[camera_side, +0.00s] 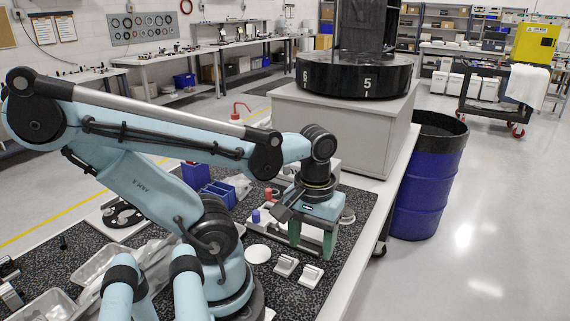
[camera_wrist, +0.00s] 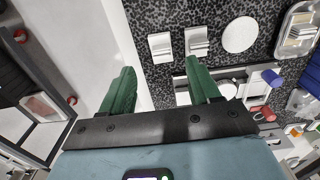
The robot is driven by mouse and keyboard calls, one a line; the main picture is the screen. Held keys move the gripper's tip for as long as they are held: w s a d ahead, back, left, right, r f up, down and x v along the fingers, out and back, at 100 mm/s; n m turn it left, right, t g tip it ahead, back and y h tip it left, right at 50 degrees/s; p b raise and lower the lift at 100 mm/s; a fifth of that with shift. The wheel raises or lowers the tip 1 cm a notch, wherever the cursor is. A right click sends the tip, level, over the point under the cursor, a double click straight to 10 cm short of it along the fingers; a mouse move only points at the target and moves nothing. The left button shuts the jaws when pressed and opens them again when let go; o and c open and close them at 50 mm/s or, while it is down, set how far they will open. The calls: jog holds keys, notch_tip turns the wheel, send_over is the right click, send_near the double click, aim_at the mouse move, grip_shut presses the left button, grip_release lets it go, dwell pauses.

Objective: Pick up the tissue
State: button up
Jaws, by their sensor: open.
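My gripper (camera_side: 312,238) has green fingers and hangs pointing down over the right side of the speckled mat. In the wrist view my gripper (camera_wrist: 160,64) has its fingers wide apart with nothing between them. I cannot tell for sure which thing is the tissue. Two small pale square pieces (camera_side: 286,265) (camera_side: 311,275) lie on the mat just in front of my gripper; they also show in the wrist view (camera_wrist: 161,47) (camera_wrist: 197,41), beyond the fingertips. A white cloth (camera_side: 527,85) drapes over a cart in the far right background.
A white disc (camera_side: 257,254) lies on the speckled mat (camera_side: 345,202), left of the gripper. A fixture with a blue cylinder (camera_side: 256,216) stands close by. A grey cabinet (camera_side: 340,130) with a black numbered turntable (camera_side: 355,75) rises behind. A blue drum (camera_side: 425,180) stands beyond the table edge.

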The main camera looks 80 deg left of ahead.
aim_at(311, 270)
jog(key=shift+w+a+f, duration=0.1)
jog(key=shift+f, duration=1.75)
jog(key=shift+w+a+f, duration=0.1)
jog(key=shift+f, duration=1.7)
jog(key=c, duration=1.1)
